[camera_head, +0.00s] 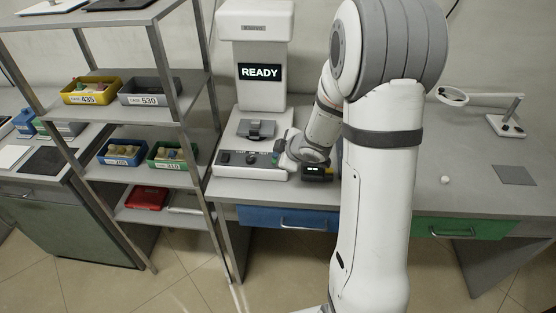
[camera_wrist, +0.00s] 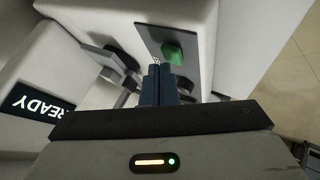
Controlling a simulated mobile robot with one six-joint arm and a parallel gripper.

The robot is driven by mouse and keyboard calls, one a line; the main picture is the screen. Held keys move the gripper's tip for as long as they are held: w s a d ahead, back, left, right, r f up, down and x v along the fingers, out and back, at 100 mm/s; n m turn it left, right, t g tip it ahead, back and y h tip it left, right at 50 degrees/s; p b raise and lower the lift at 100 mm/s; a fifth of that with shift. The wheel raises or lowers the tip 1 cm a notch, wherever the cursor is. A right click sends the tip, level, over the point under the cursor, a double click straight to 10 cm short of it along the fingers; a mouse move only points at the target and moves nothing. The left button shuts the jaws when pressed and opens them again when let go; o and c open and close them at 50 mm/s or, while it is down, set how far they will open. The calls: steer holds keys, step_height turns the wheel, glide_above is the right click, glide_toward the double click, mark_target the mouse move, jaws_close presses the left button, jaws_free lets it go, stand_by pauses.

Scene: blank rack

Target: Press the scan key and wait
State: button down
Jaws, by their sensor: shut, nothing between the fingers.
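A white scanner machine (camera_head: 255,60) stands on the desk at the centre left, and its screen (camera_head: 261,72) reads READY. The screen also shows in the wrist view (camera_wrist: 36,101), turned over. A panel with small controls (camera_head: 237,158) runs along the front of its base. A green key (camera_wrist: 172,52) sits on a grey plate in the wrist view, just beyond my fingertips. My gripper (camera_wrist: 158,70) is shut and empty, its tips close to the green key. I cannot tell whether they touch it. In the head view my gripper (camera_head: 279,150) is at the right end of the panel.
A metal rack (camera_head: 190,125) with numbered bins stands to the left. A small device with a lit display (camera_head: 316,171) is on the desk right of the machine. A magnifier lamp (camera_head: 505,122), a white ball (camera_head: 445,180) and a grey mat (camera_head: 514,175) lie farther right.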

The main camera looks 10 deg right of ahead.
steer(key=shift+f+b, duration=0.35)
steer(key=shift+f, duration=0.1)
stand_by(0.4)
steer(key=shift+r, duration=0.1)
steer(key=shift+r+p, duration=0.75)
steer(key=shift+p, duration=0.2)
step_height(320, 180, up, 5)
steer(key=p, duration=0.5)
steer(key=shift+r, duration=0.1)
stand_by(0.3)
